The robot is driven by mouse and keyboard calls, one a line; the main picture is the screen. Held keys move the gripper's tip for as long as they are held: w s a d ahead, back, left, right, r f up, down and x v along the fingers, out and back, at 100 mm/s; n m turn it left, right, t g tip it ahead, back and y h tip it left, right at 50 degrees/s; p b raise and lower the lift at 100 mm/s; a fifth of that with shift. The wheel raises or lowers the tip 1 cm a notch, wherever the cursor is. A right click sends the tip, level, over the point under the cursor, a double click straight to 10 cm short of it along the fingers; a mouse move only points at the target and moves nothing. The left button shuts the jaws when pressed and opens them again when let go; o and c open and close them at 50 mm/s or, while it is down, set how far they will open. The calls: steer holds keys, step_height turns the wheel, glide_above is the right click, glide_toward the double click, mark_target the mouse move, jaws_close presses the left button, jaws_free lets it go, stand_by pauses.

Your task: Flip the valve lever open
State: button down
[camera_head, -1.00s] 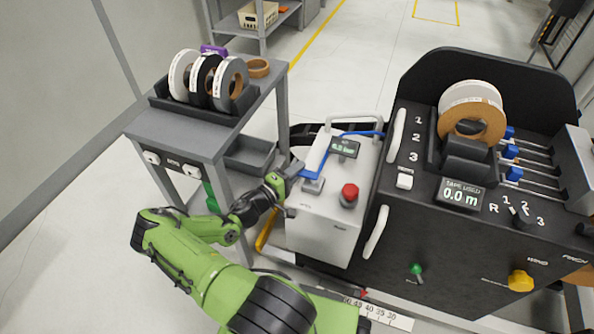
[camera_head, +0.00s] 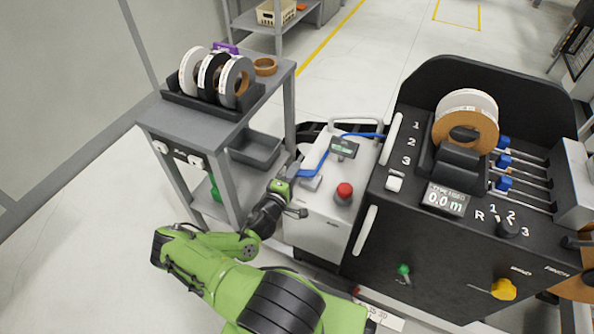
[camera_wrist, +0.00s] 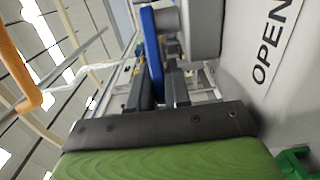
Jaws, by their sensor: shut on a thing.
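The blue valve lever (camera_head: 316,168) shows at the left edge of the light grey cabinet top (camera_head: 325,205), beside my gripper (camera_head: 294,172). In the wrist view the blue lever (camera_wrist: 152,50) runs in between the two dark fingers of my gripper (camera_wrist: 160,88), which is shut on it. A grey valve part (camera_wrist: 198,25) sits at the lever's upper end, next to a white plate reading OPEN (camera_wrist: 270,55). My gripper's body hides part of the lever in the head view.
A grey cart (camera_head: 190,122) with tape rolls stands close to my arm's left. The cabinet carries a red button (camera_head: 344,192) and a small display (camera_head: 343,148). The black machine (camera_head: 440,240) is on the right. A yellow-orange tube (camera_wrist: 25,75) shows in the wrist view.

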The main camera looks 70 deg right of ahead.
steer(key=c, duration=1.4)
jaws_free()
steer(key=shift+c, duration=0.2)
steer(key=shift+a, duration=0.15)
steer(key=w+a+p, duration=0.1)
steer(key=a+p, duration=0.2)
steer(key=a, duration=1.2)
steer(key=shift+w+a, duration=0.2)
steer(key=shift+a, duration=0.1)
